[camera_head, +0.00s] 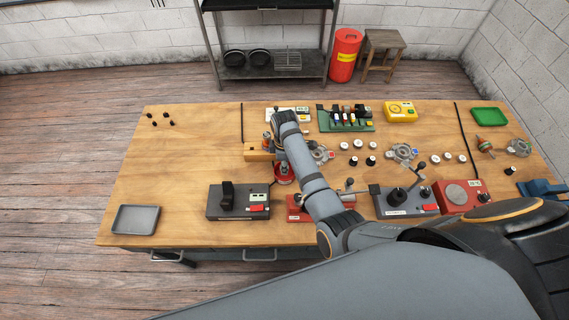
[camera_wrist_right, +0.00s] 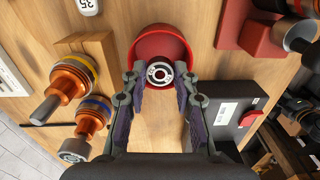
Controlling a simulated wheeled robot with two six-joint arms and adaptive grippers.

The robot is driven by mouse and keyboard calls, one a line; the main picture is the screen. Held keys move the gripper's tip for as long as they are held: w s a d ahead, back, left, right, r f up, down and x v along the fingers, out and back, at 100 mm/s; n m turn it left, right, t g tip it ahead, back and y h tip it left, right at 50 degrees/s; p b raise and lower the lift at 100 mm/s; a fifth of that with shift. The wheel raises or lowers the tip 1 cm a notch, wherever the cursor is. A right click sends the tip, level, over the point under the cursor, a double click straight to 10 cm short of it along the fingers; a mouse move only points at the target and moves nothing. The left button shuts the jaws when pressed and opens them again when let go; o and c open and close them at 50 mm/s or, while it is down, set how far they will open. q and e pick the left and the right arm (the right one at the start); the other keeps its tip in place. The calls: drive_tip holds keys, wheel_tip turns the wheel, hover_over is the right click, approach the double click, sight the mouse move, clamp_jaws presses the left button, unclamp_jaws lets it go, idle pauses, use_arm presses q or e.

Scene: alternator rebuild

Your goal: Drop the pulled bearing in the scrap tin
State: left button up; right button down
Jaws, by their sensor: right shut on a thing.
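The scrap tin is a round red dish (camera_wrist_right: 160,35) in the right wrist view, and part of it (camera_head: 285,181) shows below my right gripper in the head view. The bearing (camera_wrist_right: 159,73) is a small silver ring with a dark middle. My right gripper (camera_wrist_right: 160,80) is shut on it, with a fingertip at each side. The bearing overlaps the near part of the tin's inside. Its height above the tin floor is hard to tell. In the head view my right arm hides most of the gripper and the bearing. My left gripper is not in view.
Copper-wound rotors (camera_wrist_right: 68,80) stand beside the tin. A dark grey device with a red switch (camera_head: 238,201) lies close by on the wooden bench (camera_head: 180,180). A grey tray (camera_head: 136,219) is at the front left. The bench's left part is mostly clear.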

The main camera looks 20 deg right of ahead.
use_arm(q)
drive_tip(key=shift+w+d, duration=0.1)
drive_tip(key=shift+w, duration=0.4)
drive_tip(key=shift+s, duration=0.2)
use_arm(e)
drive_tip(key=shift+f, duration=0.45)
idle(1.6)
drive_tip(key=c, duration=1)
unclamp_jaws()
drive_tip(key=c, duration=0.4)
drive_tip(key=shift+o, duration=0.2)
drive_tip(key=shift+r, duration=0.1)
